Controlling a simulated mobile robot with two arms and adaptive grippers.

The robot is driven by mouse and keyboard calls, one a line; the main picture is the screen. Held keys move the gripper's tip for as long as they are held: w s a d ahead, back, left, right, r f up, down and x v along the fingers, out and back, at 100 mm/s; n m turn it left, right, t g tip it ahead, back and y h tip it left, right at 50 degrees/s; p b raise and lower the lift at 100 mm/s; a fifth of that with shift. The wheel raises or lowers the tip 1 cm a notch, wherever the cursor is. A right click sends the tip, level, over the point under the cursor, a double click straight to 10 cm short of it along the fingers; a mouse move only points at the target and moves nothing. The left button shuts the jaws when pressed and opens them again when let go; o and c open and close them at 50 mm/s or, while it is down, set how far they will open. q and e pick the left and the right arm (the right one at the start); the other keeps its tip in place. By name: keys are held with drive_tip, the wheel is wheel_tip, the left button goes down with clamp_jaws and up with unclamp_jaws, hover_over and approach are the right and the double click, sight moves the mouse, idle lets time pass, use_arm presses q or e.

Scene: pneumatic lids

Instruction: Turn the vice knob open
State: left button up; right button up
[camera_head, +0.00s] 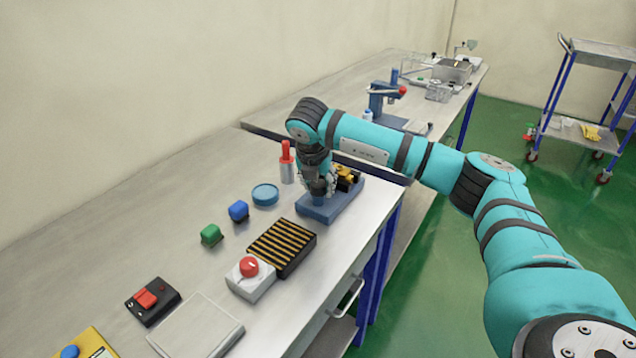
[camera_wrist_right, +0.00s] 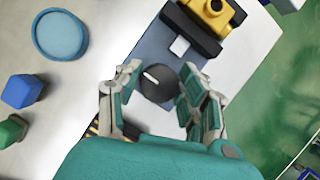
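The vice shows in the right wrist view as a blue base plate (camera_wrist_right: 152,50) carrying a black and yellow body (camera_wrist_right: 212,18). In the head view its blue base (camera_head: 322,212) lies near the table's front edge, partly hidden by my arm. The dark round knob (camera_wrist_right: 157,92) with a white mark sits on the base. My right gripper (camera_head: 319,190) points down over it. In the wrist view the right gripper (camera_wrist_right: 159,76) is open, its fingers on either side of the knob, with a visible gap at least on the left. My left gripper is not in view.
A striped black and yellow block (camera_head: 282,244), a box with a red button (camera_head: 250,277), a blue disc (camera_head: 265,194), blue (camera_head: 238,211) and green (camera_head: 211,234) blocks and a red-topped bottle (camera_head: 287,163) stand nearby.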

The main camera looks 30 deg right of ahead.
drive_tip(key=c, duration=0.4)
drive_tip(key=shift+c, duration=0.2)
